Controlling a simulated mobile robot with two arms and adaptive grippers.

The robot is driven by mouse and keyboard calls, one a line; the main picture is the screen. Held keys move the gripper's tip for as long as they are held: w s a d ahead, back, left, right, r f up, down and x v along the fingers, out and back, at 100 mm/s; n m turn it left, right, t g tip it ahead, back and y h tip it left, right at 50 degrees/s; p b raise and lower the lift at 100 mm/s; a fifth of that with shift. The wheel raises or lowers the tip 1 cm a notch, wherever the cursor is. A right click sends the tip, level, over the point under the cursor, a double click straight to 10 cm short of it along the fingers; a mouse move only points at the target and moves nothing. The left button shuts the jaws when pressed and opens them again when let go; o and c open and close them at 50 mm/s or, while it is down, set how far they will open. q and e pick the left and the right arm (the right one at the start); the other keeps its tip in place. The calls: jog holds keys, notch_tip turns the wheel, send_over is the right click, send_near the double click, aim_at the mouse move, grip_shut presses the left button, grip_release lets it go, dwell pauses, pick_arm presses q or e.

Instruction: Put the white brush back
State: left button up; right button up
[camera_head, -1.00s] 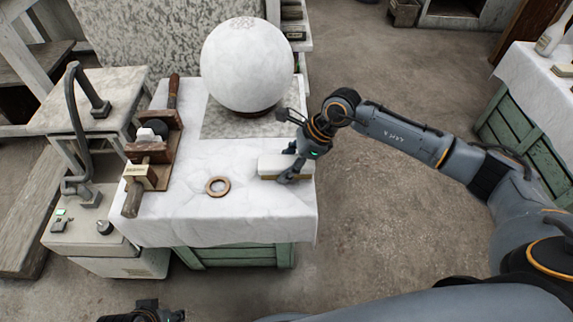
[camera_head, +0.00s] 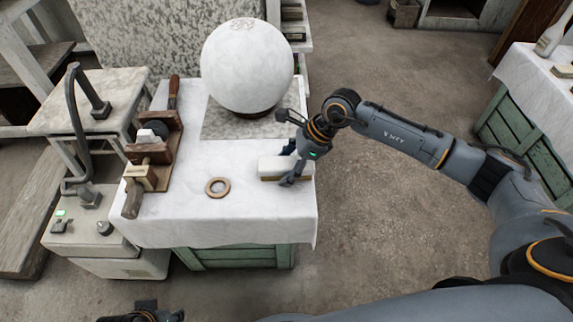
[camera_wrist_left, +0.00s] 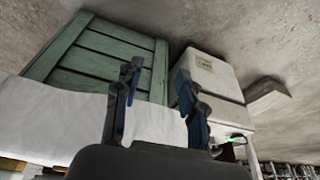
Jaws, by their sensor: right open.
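The white brush (camera_head: 271,166), a pale block with a tan lower edge, lies on the white-draped table (camera_head: 245,222) near its right edge. My right gripper (camera_head: 289,165) is open around the brush, one finger on its far side and one on its near side. Whether the fingers touch it cannot be told. My left gripper (camera_wrist_left: 162,105) is open and empty in the left wrist view, in front of the cloth's hanging edge. In the head view only a dark part of the left gripper shows at the bottom edge.
A large plaster sphere (camera_head: 247,65) stands behind the brush. A copper-coloured ring (camera_head: 218,187) lies to its left. A wooden rack (camera_head: 166,150) with tools stands at the table's left side. The cloth between ring and front edge is clear.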

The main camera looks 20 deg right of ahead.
pick_arm(q)
jog(key=x, duration=0.2)
jog(key=s+p+x, duration=0.1)
jog(key=x, duration=0.2)
jog(key=shift+f, duration=0.35)
pick_arm(e)
jog(key=v, duration=1.2)
